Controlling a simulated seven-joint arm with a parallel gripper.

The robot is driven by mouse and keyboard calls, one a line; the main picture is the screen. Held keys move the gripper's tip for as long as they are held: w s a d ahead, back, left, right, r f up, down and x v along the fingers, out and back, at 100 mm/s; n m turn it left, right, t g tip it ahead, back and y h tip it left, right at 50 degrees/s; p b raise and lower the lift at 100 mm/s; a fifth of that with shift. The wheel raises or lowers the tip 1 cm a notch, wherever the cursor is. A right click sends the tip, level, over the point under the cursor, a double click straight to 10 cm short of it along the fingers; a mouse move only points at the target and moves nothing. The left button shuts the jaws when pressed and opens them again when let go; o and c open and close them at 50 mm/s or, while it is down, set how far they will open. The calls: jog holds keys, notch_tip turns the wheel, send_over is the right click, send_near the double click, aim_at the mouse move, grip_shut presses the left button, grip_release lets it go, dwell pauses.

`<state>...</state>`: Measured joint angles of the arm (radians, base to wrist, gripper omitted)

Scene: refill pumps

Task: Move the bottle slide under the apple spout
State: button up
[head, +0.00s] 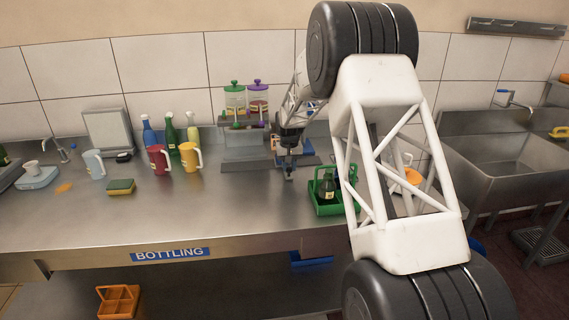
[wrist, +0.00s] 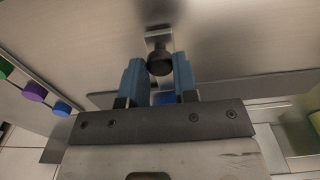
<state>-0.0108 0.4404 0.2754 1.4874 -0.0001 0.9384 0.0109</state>
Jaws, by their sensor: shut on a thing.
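The refill pump stand (head: 246,140) is at the back of the counter, with a green-topped jar (head: 235,97) and a purple-topped jar (head: 257,97). The rest of it is hidden behind my arm, and I cannot read which spout is apple. My gripper (head: 289,174) is low in front of the stand, right of these jars. In the wrist view my gripper (wrist: 158,72) is shut on the dark round knob of the bottle slide (wrist: 160,63), whose metal bracket shows beyond the fingers. I see no bottle on the slide.
A green crate (head: 325,208) with a dark bottle stands close to the right of my gripper. Red and yellow jugs (head: 190,157), several bottles and a sponge (head: 121,187) are to the left. The counter front (head: 220,205) is clear. A sink (head: 510,165) is at right.

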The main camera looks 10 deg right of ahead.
jog(key=shift+a, duration=0.1)
jog(key=shift+a, duration=2.9)
jog(key=shift+a, duration=3.15)
jog(key=shift+a, duration=3.3)
jog(key=o, duration=0.9)
jog(key=shift+c, duration=0.2)
